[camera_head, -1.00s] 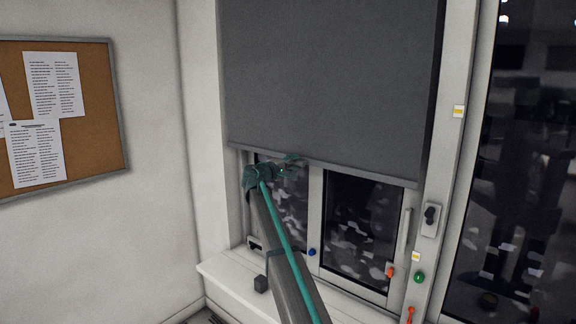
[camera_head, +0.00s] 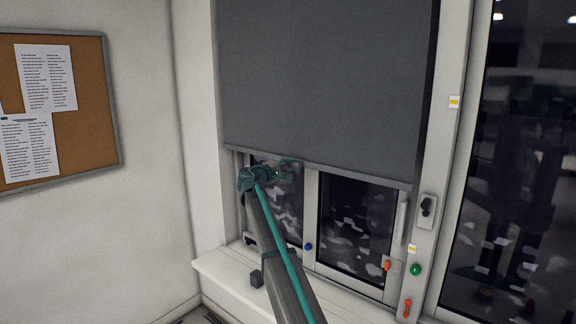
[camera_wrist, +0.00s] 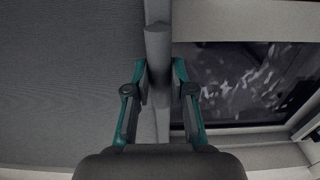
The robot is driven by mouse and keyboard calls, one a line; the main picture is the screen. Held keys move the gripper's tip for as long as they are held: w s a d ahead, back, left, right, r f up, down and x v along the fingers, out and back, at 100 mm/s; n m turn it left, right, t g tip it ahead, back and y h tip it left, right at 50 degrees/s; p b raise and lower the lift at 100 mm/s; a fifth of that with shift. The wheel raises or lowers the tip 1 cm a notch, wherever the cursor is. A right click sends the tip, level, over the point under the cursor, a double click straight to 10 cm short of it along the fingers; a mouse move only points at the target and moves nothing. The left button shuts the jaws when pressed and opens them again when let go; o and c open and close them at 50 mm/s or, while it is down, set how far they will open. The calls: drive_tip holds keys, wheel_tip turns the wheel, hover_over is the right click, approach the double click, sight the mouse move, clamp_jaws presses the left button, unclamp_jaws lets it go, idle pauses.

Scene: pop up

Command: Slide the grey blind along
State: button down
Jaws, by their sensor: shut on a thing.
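The grey blind (camera_head: 325,85) hangs over the upper part of the window, with a bar along its bottom edge. In the wrist view the blind (camera_wrist: 65,75) fills the left side and its bottom bar (camera_wrist: 157,50) runs down the middle. My gripper (camera_head: 287,165) is at the bottom bar, left of its middle. In the wrist view my gripper (camera_wrist: 159,85) has its teal fingers on both sides of the bar and is shut on it. The lower window panes show below the blind.
A green knob (camera_head: 416,270), red handles (camera_head: 408,308) and a dark switch (camera_head: 427,206) are on the right frame. A corkboard (camera_head: 85,105) hangs on the left wall.

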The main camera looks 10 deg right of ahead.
wheel_tip(320, 180, down, 16)
drive_tip(key=b, duration=0.9)
drive_tip(key=shift+f+b, duration=0.2)
drive_tip(key=shift+b, duration=0.1)
idle(0.9)
wheel_tip(320, 180, down, 8)
drive_tip(key=b, duration=0.4)
drive_tip(key=shift+b, duration=0.4)
drive_tip(key=c, duration=0.9)
unclamp_jaws()
drive_tip(key=shift+r, duration=0.15)
